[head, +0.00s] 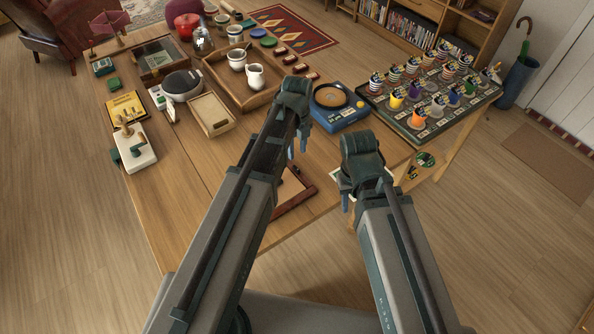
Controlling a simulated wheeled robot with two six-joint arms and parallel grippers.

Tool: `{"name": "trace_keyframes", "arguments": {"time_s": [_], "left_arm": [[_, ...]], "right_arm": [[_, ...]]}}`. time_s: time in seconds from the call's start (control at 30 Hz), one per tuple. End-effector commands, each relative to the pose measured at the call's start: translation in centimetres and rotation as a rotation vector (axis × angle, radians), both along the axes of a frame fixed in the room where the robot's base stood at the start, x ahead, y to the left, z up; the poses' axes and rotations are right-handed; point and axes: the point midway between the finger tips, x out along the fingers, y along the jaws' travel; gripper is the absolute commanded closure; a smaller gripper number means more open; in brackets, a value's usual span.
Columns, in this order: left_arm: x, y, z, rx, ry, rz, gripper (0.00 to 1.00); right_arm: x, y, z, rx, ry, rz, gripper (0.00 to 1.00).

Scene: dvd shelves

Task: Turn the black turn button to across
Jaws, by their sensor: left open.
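I cannot make out the black turn button for certain in the head view. A reddish-brown wooden frame (296,208) lies flat near the table's front edge, and my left arm covers much of it. My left gripper (297,148) is open, with its blue fingertips pointing down above the table behind this frame. My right gripper (345,190) points down near the table's front right, right of the frame. Its fingers are mostly hidden by its own wrist, so its opening does not show.
The wooden table (190,200) is bare at its front left. A wooden tray (245,90) with white jugs and a white crank box (135,150) are further left.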

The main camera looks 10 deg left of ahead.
Motion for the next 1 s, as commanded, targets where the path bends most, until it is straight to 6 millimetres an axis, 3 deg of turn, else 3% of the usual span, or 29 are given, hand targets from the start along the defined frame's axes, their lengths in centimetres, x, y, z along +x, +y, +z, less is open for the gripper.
{"name": "trace_keyframes", "arguments": {"time_s": [0.03, 0.5, 0.93, 1.0], "left_arm": [[0.0, 0.0, -1.5, 0.000, 0.000, 0.000, 0.59], [0.0, 0.0, -7.5, 0.000, 0.000, 0.000, 0.59], [0.0, 0.0, -8.0, 0.000, 0.000, 0.000, 0.59], [0.0, 0.0, -8.0, 0.000, 0.000, 0.000, 0.71]], "right_arm": [[0.0, 0.0, -1.5, 0.000, 0.000, 0.000, 0.63], [0.0, 0.0, -7.5, 0.000, 0.000, 0.000, 0.63], [0.0, 0.0, -8.0, 0.000, 0.000, 0.001, 0.63], [0.0, 0.0, -8.1, 0.000, 0.000, 0.000, 0.63]]}}
